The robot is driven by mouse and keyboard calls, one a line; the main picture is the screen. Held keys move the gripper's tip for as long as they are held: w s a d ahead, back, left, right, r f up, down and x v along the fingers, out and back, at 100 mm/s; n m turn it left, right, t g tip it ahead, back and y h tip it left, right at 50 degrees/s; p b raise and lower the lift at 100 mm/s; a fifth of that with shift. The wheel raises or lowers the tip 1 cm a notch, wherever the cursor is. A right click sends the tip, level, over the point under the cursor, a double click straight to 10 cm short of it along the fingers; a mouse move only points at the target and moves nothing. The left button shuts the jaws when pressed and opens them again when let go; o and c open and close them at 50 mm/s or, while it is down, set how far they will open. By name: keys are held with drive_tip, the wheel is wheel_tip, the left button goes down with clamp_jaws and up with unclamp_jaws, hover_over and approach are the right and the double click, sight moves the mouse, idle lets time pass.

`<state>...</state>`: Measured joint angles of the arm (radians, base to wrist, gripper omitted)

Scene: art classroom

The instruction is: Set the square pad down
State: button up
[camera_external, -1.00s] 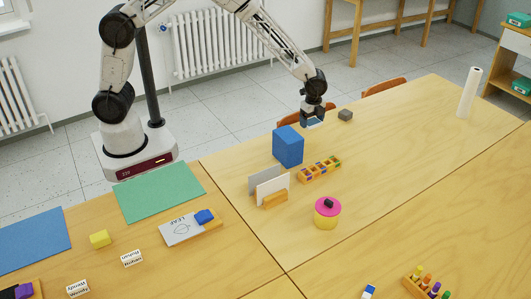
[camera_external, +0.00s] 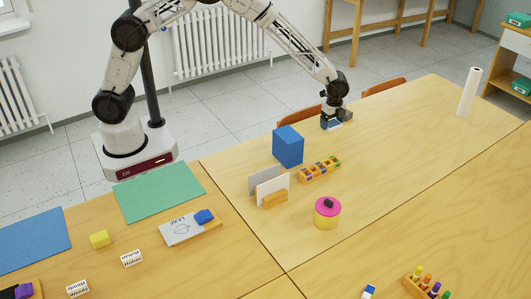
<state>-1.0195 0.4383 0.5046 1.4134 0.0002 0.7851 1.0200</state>
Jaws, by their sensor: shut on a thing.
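My gripper (camera_external: 334,122) is low over the far part of the right-hand table, behind and to the right of the blue box. It is shut on a small, flat, blue-grey thing at its fingertips, which I take for the square pad (camera_external: 338,126). The fingers and wrist partly cover the pad, and it is too small to tell its full outline. I cannot tell whether the pad touches the tabletop (camera_external: 400,135).
The blue box (camera_external: 288,147) and an orange tray of several coloured pieces (camera_external: 320,170) are nearest. A pink-lidded yellow pot (camera_external: 327,213) and upright cards (camera_external: 270,187) stand nearer the camera. A white roll (camera_external: 469,92) stands far right. The table between is clear.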

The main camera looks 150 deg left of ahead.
sight(337, 121)
drive_tip(key=shift+f, duration=0.1)
drive_tip(key=shift+f, duration=1.65)
drive_tip(key=shift+f, duration=0.15)
drive_tip(key=o, duration=0.8)
wheel_tip(337, 121, up, 12)
drive_tip(key=shift+r, duration=0.15)
